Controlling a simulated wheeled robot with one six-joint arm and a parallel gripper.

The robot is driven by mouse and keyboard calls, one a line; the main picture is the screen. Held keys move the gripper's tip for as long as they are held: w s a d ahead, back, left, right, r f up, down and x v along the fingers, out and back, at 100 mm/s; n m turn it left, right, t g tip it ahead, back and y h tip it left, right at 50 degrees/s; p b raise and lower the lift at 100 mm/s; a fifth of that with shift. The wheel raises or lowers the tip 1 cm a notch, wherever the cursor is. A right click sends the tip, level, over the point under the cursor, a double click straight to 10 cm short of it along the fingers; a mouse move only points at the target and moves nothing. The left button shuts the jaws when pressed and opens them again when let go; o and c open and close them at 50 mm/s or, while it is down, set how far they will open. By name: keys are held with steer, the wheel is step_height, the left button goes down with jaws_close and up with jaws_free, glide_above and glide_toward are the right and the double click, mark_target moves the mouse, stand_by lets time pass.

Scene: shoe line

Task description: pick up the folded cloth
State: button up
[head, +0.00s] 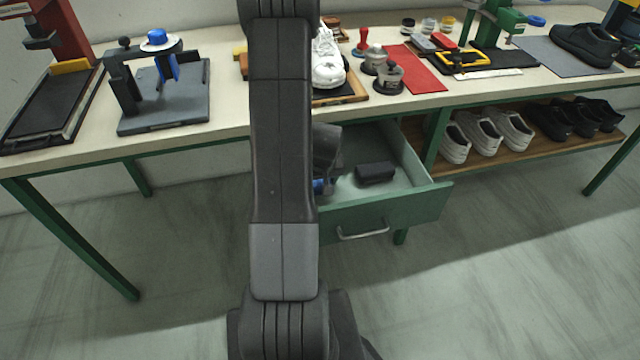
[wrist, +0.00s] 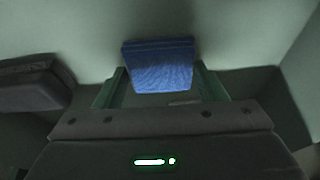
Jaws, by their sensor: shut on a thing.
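The folded cloth (wrist: 158,62) is blue with a ribbed weave. In the wrist view it sits between the two green fingers of my gripper (wrist: 160,86), which is shut on it. In the head view only a small blue bit of the cloth (head: 318,185) shows beside my arm, inside the open drawer's outline. My arm hides most of the gripper there. I cannot tell whether the cloth touches the drawer floor.
The green drawer (head: 385,217) is pulled out under the bench (head: 205,133). A dark block (head: 376,173) lies in it to the right of my gripper; it shows at the left of the wrist view (wrist: 35,85). A shelf (head: 455,170) with shoes is farther right.

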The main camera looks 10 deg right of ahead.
step_height(320, 180, up, 10)
steer(key=p, duration=0.1)
stand_by(0.4)
